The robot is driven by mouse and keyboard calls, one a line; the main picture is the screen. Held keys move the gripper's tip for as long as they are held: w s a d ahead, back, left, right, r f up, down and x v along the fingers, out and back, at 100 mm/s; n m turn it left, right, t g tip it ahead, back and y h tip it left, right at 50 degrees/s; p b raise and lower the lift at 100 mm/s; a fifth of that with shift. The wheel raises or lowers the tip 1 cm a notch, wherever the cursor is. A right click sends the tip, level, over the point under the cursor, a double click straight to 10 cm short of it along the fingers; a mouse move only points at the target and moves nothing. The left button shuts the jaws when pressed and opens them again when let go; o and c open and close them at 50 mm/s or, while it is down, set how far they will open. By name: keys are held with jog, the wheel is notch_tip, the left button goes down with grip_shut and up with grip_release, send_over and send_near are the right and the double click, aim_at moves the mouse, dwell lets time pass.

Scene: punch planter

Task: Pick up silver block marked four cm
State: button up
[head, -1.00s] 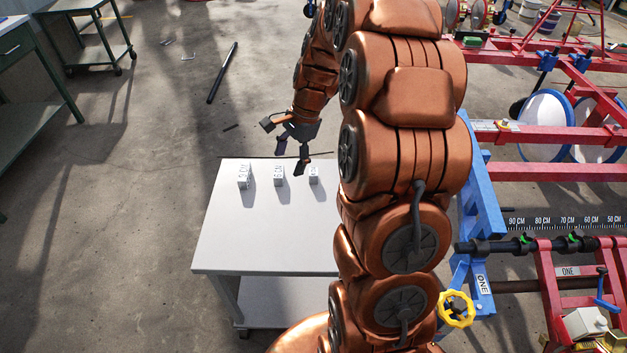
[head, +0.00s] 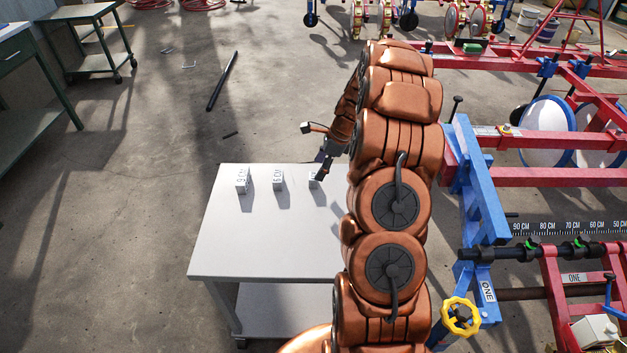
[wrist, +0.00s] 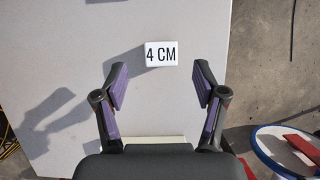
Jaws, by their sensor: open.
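The silver block marked 4 CM (wrist: 161,54) lies on the light grey table (wrist: 70,30) in the wrist view, label facing the camera. It sits just beyond and between my open fingers, apart from both. In the head view the block (head: 314,178) is partly hidden by my gripper (head: 322,172), which is close to it. The wrist view shows my gripper (wrist: 161,88) open and empty, with purple pads on both fingers. A block marked 9 CM (head: 242,182) and one marked 6 CM (head: 278,179) stand to the left on the table (head: 260,245).
A red and blue machine frame (head: 475,190) with a yellow handwheel (head: 459,316) stands right of the table. A green workbench (head: 30,80) is at the far left. A dark rod (head: 222,82) lies on the floor beyond the table. The table's front left is clear.

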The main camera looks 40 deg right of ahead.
aim_at(313, 175)
jog(key=x, duration=0.5)
jog(key=shift+w+a+p, duration=0.1)
jog(key=shift+w+p, duration=0.05)
jog(key=shift+p, duration=0.2)
jog(key=shift+r, duration=0.1)
jog(key=shift+c, duration=0.2)
jog(key=c, duration=1.3)
